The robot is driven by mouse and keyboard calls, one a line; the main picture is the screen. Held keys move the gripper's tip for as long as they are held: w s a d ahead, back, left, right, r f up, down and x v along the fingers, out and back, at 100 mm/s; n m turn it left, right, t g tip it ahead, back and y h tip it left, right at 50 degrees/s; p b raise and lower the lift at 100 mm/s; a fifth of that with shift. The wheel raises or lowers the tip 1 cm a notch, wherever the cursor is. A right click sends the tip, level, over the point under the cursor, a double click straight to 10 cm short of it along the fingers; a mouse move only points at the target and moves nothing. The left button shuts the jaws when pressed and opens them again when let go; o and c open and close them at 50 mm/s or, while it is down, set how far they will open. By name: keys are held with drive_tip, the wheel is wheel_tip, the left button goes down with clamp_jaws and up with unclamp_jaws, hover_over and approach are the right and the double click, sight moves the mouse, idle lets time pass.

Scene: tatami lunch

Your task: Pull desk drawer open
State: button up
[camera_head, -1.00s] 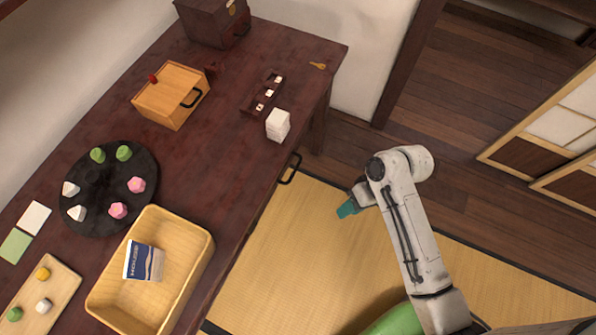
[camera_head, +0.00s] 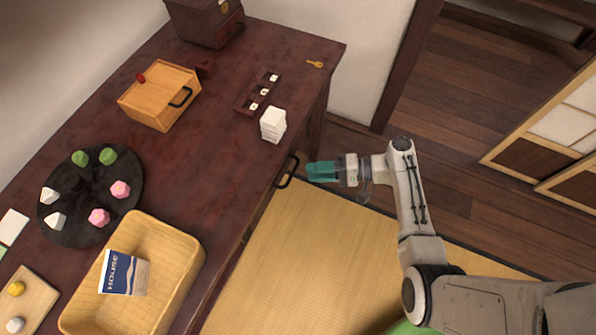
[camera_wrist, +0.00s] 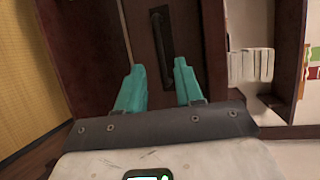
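The dark red-brown desk (camera_head: 205,140) has a black drawer handle (camera_head: 288,171) sticking out from its front edge. In the wrist view the handle (camera_wrist: 161,48) is a dark bar on the brown drawer front (camera_wrist: 140,25). My gripper (camera_head: 310,171) has teal fingers and is just to the right of the handle, pointing at it. In the wrist view my gripper (camera_wrist: 158,75) has its fingers spread, with the handle lying between and beyond the tips. The fingers do not appear to touch the handle. The drawer looks shut.
On the desk stand a white stack (camera_head: 273,125), a dark tray (camera_head: 243,106), a wooden box (camera_head: 150,92), a black round plate (camera_head: 75,225) with several sweets and a basket (camera_head: 185,265). The tatami floor (camera_head: 300,240) in front is clear. A wall (camera_head: 365,50) stands beyond the desk's end.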

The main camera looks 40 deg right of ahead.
drive_tip(key=shift+x, duration=2.8)
drive_tip(key=shift+c, duration=0.2)
clamp_jaws()
